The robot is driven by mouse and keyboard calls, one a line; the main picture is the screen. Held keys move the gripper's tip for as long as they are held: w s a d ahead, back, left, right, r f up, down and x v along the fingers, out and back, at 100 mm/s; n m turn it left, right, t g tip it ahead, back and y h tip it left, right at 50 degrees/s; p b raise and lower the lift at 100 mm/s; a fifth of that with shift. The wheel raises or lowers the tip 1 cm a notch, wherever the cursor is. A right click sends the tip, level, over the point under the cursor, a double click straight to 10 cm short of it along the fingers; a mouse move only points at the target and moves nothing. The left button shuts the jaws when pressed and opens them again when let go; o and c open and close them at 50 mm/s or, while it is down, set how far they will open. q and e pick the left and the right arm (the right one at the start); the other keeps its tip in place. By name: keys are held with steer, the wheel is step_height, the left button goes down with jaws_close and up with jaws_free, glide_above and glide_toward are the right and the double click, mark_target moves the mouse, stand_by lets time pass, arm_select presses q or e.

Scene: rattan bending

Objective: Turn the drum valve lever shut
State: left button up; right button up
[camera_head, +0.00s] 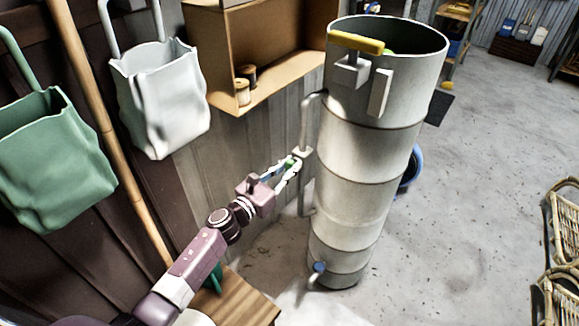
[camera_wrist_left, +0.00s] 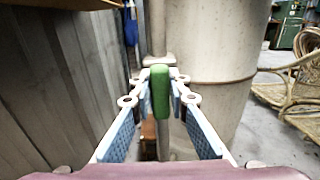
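The drum (camera_head: 366,150) is a tall pale grey cylinder with an open top, standing upright in the head view. A grey pipe (camera_head: 308,122) runs down its left side. On that pipe is a lever with a green grip, which also shows in the left wrist view (camera_wrist_left: 160,92) as an upright green bar. My left gripper (camera_head: 291,165) is at the pipe, its fingers on both sides of the green lever and their tips close against it. They look shut on it, though contact is partly hidden. My right gripper is not in view.
A yellow-handled fitting (camera_head: 357,42) crosses the drum's top edge, and a small blue-knobbed tap (camera_head: 319,267) is near its base. A wooden shelf (camera_head: 270,95), a white bag (camera_head: 160,95) and a green bag (camera_head: 52,155) are on the left wall.

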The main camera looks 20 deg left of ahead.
arm_select(q)
jaws_close()
steer(key=shift+n, duration=0.3)
steer(key=n, duration=0.3)
steer(key=shift+a+n, duration=0.2)
steer(key=shift+n, duration=0.1)
steer(key=n, duration=0.6)
steer(key=shift+w+a+f, duration=0.15)
steer(key=shift+a+f, duration=0.05)
steer(key=n, duration=0.4)
steer(key=shift+a+f+n, duration=0.1)
steer(key=shift+f+n, duration=0.05)
steer(key=shift+n, duration=0.25)
steer(key=shift+f+n, duration=0.2)
steer(key=shift+n, duration=1.2)
